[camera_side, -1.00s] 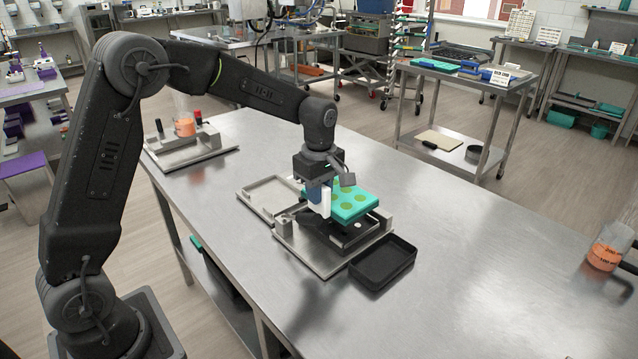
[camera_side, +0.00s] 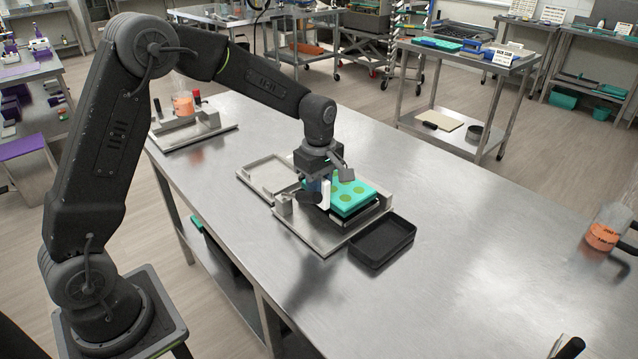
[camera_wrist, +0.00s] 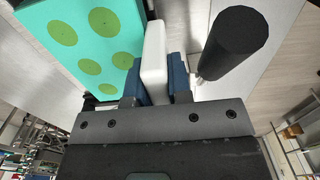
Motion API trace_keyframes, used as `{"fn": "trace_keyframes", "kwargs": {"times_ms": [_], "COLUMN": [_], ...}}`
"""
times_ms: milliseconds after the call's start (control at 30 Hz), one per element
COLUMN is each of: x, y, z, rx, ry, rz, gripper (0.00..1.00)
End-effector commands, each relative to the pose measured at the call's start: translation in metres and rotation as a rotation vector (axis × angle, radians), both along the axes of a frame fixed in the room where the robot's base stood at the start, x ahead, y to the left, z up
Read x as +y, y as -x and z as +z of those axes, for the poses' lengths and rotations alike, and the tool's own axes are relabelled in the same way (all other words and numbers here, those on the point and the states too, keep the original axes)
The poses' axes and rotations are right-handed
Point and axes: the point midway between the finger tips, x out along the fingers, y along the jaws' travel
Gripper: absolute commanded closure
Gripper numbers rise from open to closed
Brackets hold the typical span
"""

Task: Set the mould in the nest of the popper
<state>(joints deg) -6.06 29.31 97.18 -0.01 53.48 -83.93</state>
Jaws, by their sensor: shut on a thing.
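The mould (camera_side: 350,198) is a teal block with several round green cavities in its top. It lies level over the popper (camera_side: 325,243), a metal base plate with a black part under the mould. The nest is hidden beneath the mould, so I cannot tell whether it is fully seated. My gripper (camera_side: 324,190) points down at the mould's left end. In the wrist view my gripper (camera_wrist: 155,78) has its blue fingers shut on a white upright tab at the mould's edge. The mould (camera_wrist: 85,40) fills the upper left there.
A black cylindrical handle (camera_wrist: 236,42) stands close to my fingers. An empty black tray (camera_side: 382,252) sits right of the popper, and a shallow pale tray (camera_side: 268,174) behind its left side. A beaker of orange liquid (camera_side: 604,236) stands far right. The table's middle right is clear.

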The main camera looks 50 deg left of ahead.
Motion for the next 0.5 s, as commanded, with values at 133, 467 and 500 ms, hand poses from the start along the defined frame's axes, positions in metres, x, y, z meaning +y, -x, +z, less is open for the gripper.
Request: {"fn": "trace_keyframes", "kwargs": {"times_ms": [133, 467, 500], "x": [0.000, 0.000, 0.000], "y": [0.000, 0.000, 0.000], "z": [-0.002, -0.013, -0.014], "rx": [0.000, 0.000, 0.001], "ry": [0.000, 0.000, 0.000], "rz": [0.000, 0.000, 0.000], "gripper": [1.00, 1.00, 1.00]}}
